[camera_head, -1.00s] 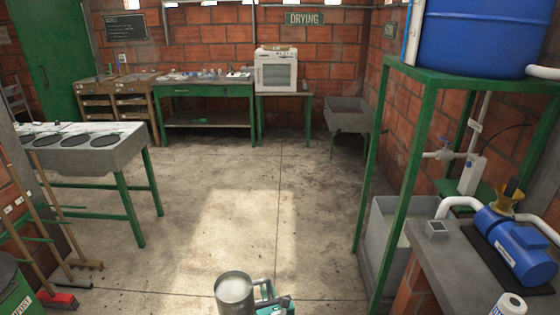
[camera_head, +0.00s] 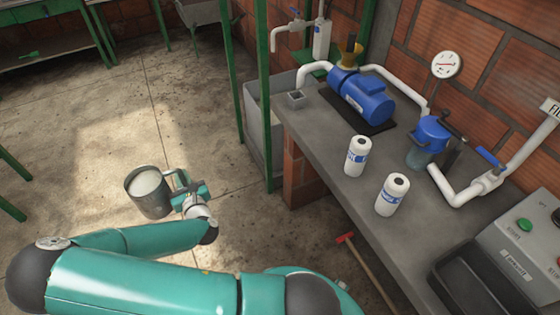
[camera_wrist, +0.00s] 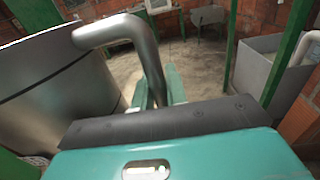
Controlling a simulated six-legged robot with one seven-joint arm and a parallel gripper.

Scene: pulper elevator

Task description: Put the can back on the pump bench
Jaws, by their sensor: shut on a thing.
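The can (camera_head: 149,196) is a grey metal mug-like vessel with a side handle and whitish contents. My gripper (camera_head: 184,188) is shut on the can's handle and holds it upright above the floor, left of the bench. In the wrist view the can (camera_wrist: 55,95) fills the left side, and its handle (camera_wrist: 150,60) runs down between my gripper's fingers (camera_wrist: 158,88). The pump bench (camera_head: 330,150) is a grey slab on a brick base, apart from the can. A blue pump (camera_head: 362,97) stands toward its far end.
Two white bottles (camera_head: 357,156) (camera_head: 392,194) stand mid-bench. A blue filter (camera_head: 430,140), white pipes and a control box (camera_head: 515,255) line the wall side. A green post (camera_head: 264,100) and grey tank (camera_head: 255,130) stand beyond.

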